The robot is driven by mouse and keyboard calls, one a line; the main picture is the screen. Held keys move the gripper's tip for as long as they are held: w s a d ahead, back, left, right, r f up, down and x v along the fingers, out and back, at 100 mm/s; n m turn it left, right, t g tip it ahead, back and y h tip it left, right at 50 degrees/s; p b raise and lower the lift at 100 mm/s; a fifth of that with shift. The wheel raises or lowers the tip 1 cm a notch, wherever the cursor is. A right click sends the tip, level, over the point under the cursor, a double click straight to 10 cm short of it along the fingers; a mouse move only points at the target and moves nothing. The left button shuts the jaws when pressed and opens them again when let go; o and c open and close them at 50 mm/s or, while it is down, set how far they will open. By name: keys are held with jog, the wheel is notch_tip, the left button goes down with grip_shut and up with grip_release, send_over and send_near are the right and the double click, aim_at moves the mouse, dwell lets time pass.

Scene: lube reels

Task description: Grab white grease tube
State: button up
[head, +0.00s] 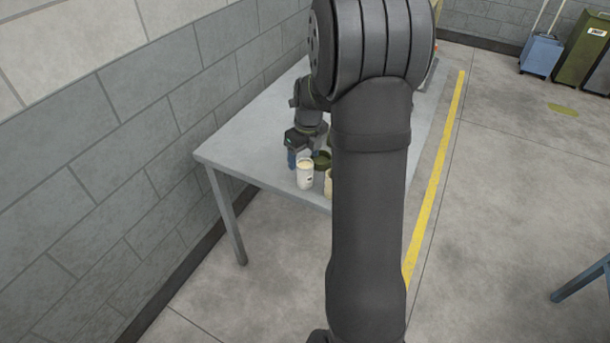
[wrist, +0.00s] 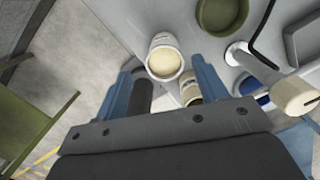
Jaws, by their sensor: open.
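A white tube or pot with a cream-coloured top (head: 305,176) stands upright near the front edge of the table. It also shows in the wrist view (wrist: 164,57), its cream top facing me, between and just past my blue fingertips. My gripper (wrist: 163,68) is open, with one finger on each side of it in the picture. I cannot tell whether they touch it. In the head view my gripper (head: 304,152) is just behind the white tube, partly hidden. A second cream-topped container (wrist: 190,90) stands close by, partly hidden by the right finger.
A green round container (wrist: 222,14) is beside the white tube. A white piece with a bent black rod (wrist: 264,50), a cream knob (wrist: 298,95) and a blue item (wrist: 263,99) lie to the right. The grey table (head: 240,150) is clear at its left, near the block wall.

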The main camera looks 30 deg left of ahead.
aim_at(304, 166)
jog(key=shift+w+a+f, duration=0.1)
jog(key=shift+w+f, duration=0.1)
jog(key=shift+f, duration=1.35)
jog(key=shift+w+f, duration=0.15)
jog(key=shift+f, duration=1.35)
jog(key=c, duration=1.1)
